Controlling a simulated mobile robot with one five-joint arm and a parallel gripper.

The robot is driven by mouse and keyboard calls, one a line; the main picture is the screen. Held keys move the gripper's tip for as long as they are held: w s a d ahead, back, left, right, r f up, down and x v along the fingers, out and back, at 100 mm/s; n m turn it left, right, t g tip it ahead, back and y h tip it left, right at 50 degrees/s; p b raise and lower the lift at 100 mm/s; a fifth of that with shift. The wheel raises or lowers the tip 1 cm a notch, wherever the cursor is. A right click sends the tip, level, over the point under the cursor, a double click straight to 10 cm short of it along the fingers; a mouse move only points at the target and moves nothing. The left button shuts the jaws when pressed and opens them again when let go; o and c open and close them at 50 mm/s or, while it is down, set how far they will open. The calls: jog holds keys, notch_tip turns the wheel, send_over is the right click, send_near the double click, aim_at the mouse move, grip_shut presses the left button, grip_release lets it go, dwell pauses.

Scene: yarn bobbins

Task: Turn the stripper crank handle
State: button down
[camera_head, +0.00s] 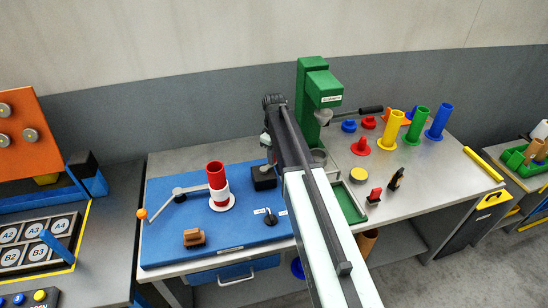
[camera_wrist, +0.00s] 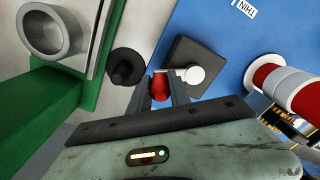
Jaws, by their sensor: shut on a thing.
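My gripper (camera_wrist: 161,76) is shut on a red rounded knob (camera_wrist: 160,86) in the wrist view, with one grey finger on each side of it. The knob is in front of a dark square block (camera_wrist: 188,64) with a white disc (camera_wrist: 194,75). In the head view the dark block (camera_head: 264,178) stands on the blue board (camera_head: 215,250), and my arm hides the knob and fingertips. A grey crank arm with an orange ball (camera_head: 142,213) is at the board's left. The green machine (camera_head: 311,85) has a black-gripped lever (camera_head: 370,110). Its label is too small to read.
A red and white bobbin (camera_head: 218,185) stands on the board; it also shows in the wrist view (camera_wrist: 285,88). A dark round-topped object (camera_wrist: 128,65) is just left of my fingers. Yellow, green and blue tubes (camera_head: 417,125) stand at right.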

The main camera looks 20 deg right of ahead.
jog(key=c, duration=1.2)
grip_release()
notch_tip(320, 180, up, 8)
jog(key=p, duration=0.8)
jog(key=shift+f, duration=0.15)
